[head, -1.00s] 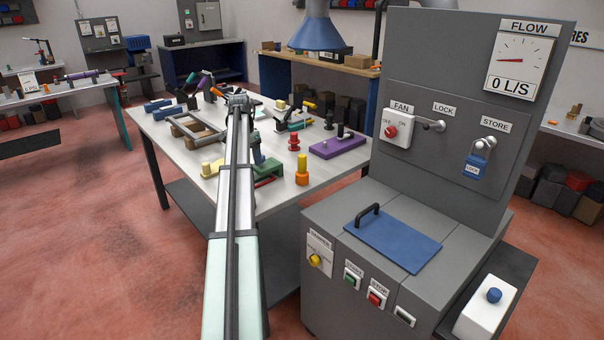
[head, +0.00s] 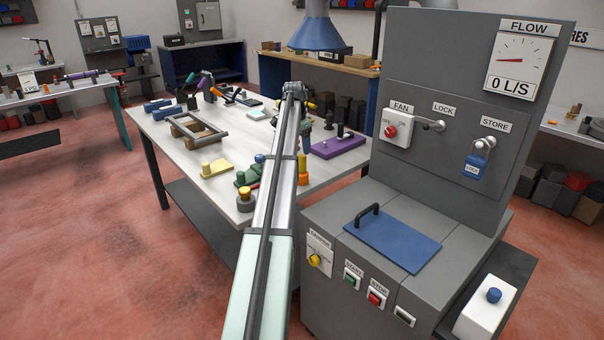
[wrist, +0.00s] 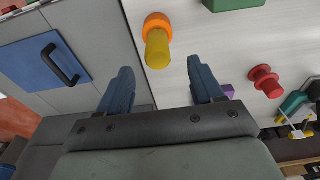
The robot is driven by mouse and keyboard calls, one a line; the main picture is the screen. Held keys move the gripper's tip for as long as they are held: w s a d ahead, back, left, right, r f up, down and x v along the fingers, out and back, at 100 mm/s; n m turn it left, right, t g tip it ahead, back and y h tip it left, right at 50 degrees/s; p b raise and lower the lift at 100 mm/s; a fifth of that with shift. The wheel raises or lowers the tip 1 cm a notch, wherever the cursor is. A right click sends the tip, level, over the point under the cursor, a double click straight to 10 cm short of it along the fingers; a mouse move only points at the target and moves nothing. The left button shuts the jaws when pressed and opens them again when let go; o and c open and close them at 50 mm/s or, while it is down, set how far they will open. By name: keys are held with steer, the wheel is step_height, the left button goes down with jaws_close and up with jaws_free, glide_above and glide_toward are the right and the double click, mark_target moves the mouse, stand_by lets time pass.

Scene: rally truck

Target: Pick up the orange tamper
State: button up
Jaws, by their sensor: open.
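The orange tamper has an orange round base and a yellow upper part. In the head view its orange part (head: 303,179) shows at the table's near right edge, just right of my arm, which partly covers it. In the wrist view the orange tamper (wrist: 157,42) is at upper centre, just beyond the gap between my fingertips. My gripper (wrist: 160,68) is open with nothing between its two blue fingers. In the head view my gripper is hard to make out at the far end of the arm.
A red spool-shaped piece (wrist: 265,81) and a green block (wrist: 238,3) lie near the tamper. A purple block (head: 340,147) and a yellow block (head: 216,168) are on the table (head: 165,150). A grey machine with a blue lid (head: 392,240) stands close on the right.

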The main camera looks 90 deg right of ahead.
mark_target(303, 162)
steer(key=shift+s+d+f, duration=0.1)
steer(key=shift+s+f, duration=0.05)
steer(key=shift+f, duration=1.25)
steer(key=shift+s+d+f, duration=0.1)
steer(key=shift+s+f, duration=0.05)
steer(key=shift+f, duration=1.25)
steer(key=shift+s+f, duration=0.15)
steer(key=shift+f, duration=1.25)
steer(key=shift+c, duration=0.5)
jaws_close()
